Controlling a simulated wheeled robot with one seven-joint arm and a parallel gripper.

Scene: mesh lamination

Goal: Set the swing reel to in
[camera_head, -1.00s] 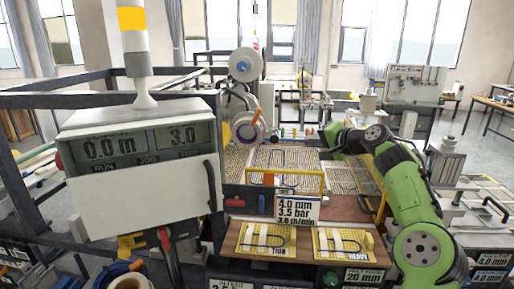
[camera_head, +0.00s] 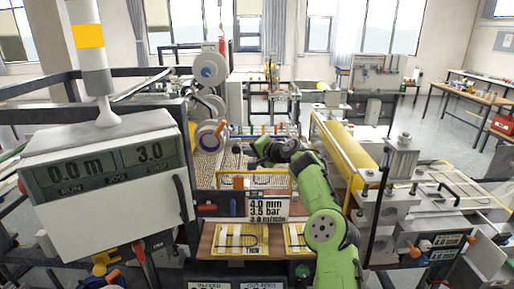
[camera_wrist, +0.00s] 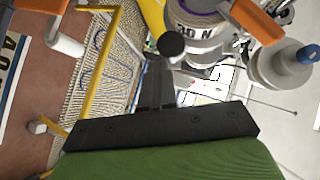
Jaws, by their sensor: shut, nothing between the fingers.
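Several pale reels stand in a stack beyond the mesh bed in the head view. The lowest reel (camera_head: 208,135) has a purple ring and an orange handle (camera_head: 221,129); I cannot tell for certain that it is the swing reel. In the wrist view a purple-rimmed reel unit (camera_wrist: 200,20) marked "20 N" or similar is at the top, with an orange handle (camera_wrist: 257,20) beside it. My gripper (camera_head: 240,149) is just right of and below the purple reel. In the wrist view its fingers (camera_wrist: 157,82) are together and empty, apart from the reel.
A yellow guard frame (camera_head: 291,182) stands below my arm, around the mesh bed (camera_wrist: 118,65). A yellow roller (camera_head: 345,145) is to the right. A display box (camera_head: 110,190) fills the left. Another reel (camera_wrist: 283,65) with a blue knob is right in the wrist view.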

